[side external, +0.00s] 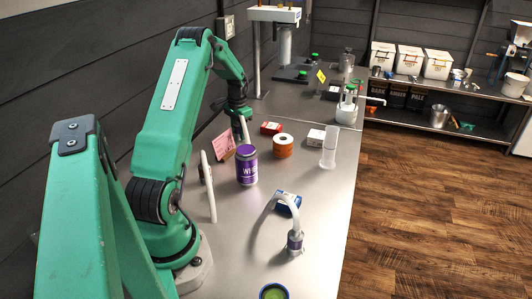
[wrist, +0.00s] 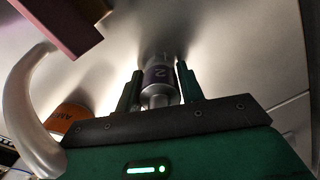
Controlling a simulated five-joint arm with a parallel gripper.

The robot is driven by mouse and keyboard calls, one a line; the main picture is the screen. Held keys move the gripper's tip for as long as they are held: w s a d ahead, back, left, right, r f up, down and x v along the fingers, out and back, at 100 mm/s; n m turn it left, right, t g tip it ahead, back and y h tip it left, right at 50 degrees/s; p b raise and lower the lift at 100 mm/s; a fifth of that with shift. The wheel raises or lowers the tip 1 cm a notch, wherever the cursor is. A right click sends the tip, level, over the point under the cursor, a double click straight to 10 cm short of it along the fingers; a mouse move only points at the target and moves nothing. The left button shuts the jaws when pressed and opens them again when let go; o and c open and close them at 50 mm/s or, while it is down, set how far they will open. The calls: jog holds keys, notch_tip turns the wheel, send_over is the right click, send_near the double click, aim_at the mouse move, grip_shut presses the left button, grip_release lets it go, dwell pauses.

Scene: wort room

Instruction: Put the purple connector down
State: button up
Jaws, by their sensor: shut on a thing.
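My gripper (wrist: 160,92) is shut on the purple connector (wrist: 160,76), a grey cylinder with a purple band marked 2, in the wrist view. In the side external view my gripper (side external: 240,114) is at the far side of the bench, behind the purple can. A pale tube (side external: 245,130) shows just below it. A second connector with a dark band (side external: 295,241) stands nearer on a curved pale hose.
The bench's right front is clear.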

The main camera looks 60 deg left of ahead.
jog(key=o, duration=1.2)
jog(key=shift+c, duration=0.2)
jog(key=shift+r, duration=0.15)
notch_tip(320, 180, up, 12)
